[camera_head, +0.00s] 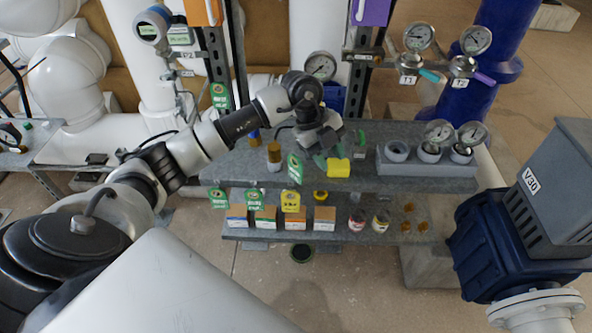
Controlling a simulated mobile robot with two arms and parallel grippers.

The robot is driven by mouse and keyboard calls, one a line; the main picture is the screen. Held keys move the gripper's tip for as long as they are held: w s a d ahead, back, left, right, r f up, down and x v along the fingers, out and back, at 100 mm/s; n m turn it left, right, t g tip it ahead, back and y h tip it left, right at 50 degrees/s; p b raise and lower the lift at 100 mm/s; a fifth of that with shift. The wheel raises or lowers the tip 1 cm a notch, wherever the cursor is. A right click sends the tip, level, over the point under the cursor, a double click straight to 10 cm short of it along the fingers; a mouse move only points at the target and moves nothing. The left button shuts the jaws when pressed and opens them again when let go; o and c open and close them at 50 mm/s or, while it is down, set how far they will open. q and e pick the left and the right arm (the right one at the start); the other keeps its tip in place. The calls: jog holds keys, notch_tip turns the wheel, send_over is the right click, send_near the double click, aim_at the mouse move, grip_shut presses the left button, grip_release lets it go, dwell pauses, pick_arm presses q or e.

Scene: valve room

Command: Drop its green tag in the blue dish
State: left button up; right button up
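My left gripper (329,156) is above the upper grey shelf (430,165), pointing down. A yellow block (338,168) is just below the fingers. More green tags hang at the shelf front (219,198), next to a yellow tag (290,200), and on the rack post. No blue dish can be clearly made out. My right gripper is not in view.
A grey block with round sockets and gauges (425,160) stands on the upper shelf's right. Small boxes (265,218), jars (357,220) and brass fittings (408,207) fill the lower shelf. A bottle with a brown cap (274,153) stands left. The blue valve unit (500,245) bounds the right.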

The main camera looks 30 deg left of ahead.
aim_at(295, 156)
pick_arm(q)
jog(key=a+r+n+y, duration=0.1)
jog(key=a, duration=0.1)
jog(key=a+r+n+y, duration=0.1)
jog(key=a+y, duration=0.1)
jog(key=a, duration=0.1)
jog(key=a+r+y, duration=0.1)
jog(key=a+y, duration=0.1)
jog(key=a, duration=0.1)
jog(key=shift+s+a+r+n+g, duration=0.2)
jog(key=shift+a+n+g, duration=0.05)
jog(key=shift+n+g, duration=0.15)
jog(key=shift+a+f, duration=0.15)
jog(key=shift+a, duration=0.1)
notch_tip(295, 156, down, 5)
jog(key=shift+f+p, duration=0.1)
jog(key=shift+p, duration=0.5)
jog(key=shift+f, duration=0.3)
notch_tip(295, 156, down, 4)
jog(key=shift+d+r+p, duration=0.1)
jog(key=shift+r+p, duration=0.1)
jog(key=shift+p, duration=0.65)
jog(key=shift+f, duration=0.45)
grip_shut()
